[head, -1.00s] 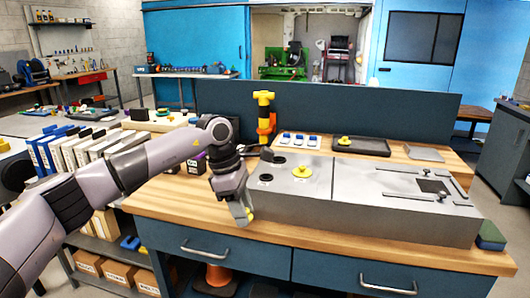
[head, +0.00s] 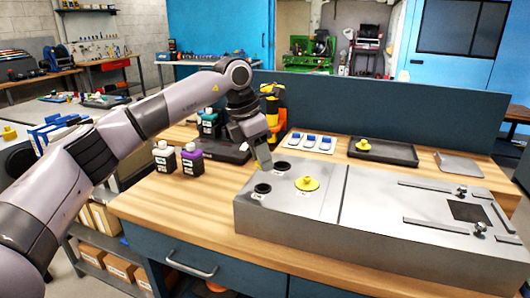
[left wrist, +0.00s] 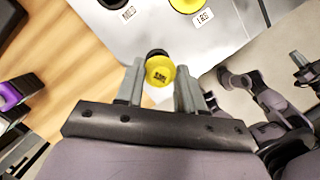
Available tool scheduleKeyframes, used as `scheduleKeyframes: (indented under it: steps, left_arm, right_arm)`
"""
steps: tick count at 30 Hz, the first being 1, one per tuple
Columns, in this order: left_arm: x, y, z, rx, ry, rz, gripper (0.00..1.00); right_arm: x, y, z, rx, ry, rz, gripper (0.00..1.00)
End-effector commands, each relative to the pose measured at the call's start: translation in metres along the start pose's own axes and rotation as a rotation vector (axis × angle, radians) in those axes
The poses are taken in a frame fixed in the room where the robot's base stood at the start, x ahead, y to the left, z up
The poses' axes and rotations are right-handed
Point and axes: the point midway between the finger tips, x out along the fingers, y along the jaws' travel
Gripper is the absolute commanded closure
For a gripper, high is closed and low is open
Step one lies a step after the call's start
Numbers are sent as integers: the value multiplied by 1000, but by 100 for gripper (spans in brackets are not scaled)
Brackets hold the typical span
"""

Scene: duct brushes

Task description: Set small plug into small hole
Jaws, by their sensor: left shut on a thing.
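My left gripper (head: 262,163) is over the far left corner of the grey metal box (head: 375,215). In the left wrist view its fingers (left wrist: 160,88) are shut on a small yellow plug (left wrist: 160,70) with a dark printed label. A dark round shape (left wrist: 157,52) shows just behind the plug, probably the small hole; I cannot tell whether they touch. In the head view that far black hole (head: 282,165) lies right beside the gripper. The medium hole (head: 263,188) is open and black. A large yellow plug (head: 306,183) sits in the LRG position. My right gripper is not in view.
A dark tray (head: 400,158) with another yellow plug (head: 363,145) stands behind the box. Blue-topped items (head: 312,141) lie left of it. Bottles (head: 192,158) stand on the wooden bench to the left. A yellow and black upright tool (head: 272,95) stands behind the gripper.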

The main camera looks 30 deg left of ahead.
Motion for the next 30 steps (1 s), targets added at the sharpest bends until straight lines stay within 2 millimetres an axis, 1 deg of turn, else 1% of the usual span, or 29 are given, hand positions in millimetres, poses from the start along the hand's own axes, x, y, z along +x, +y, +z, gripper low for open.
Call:
scheduleKeyframes:
  steps: [1, 9, 12, 15, 19, 30]
  left_arm:
    - [6, 0, -2, 0, 1, 0, 90]
    - [32, 0, -10, 1, 1, 0, 90]
    - [42, 0, -14, 1, 1, 0, 90]
    - [49, 0, -16, 1, 1, 0, 90]
    - [52, 0, -16, 1, 0, 0, 90]
    - [51, 0, -16, 1, 0, 0, 90]
  right_arm:
    - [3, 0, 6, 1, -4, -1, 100]
    - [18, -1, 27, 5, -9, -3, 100]
    - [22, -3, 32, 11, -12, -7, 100]
    - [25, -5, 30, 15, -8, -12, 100]
    - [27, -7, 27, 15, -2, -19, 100]
    - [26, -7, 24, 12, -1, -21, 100]
